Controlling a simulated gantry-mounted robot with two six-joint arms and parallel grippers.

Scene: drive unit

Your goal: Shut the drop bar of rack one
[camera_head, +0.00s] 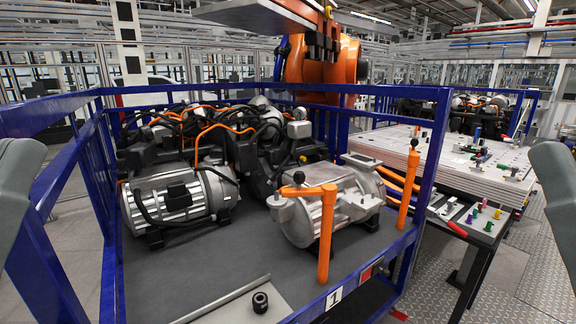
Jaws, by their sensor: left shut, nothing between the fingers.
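Rack one is a blue-framed rack (107,190) in the middle of the view, marked by a small white plate with a "1" (333,296) at its front right corner. On its right side are an orange upright bar with a crosspiece (326,240) and a second orange bar (409,185) farther back. I cannot tell which orange part is the drop bar, or whether it is open or shut. Grey parts of my arms show at the left and right edges. I see no fingertips of either gripper.
Two silver drive units (170,205) (335,205) and a cluster of black cabled parts (240,135) stand in the rack. A table with stacked white panels (470,165) stands at the right. An orange robot (320,65) is behind.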

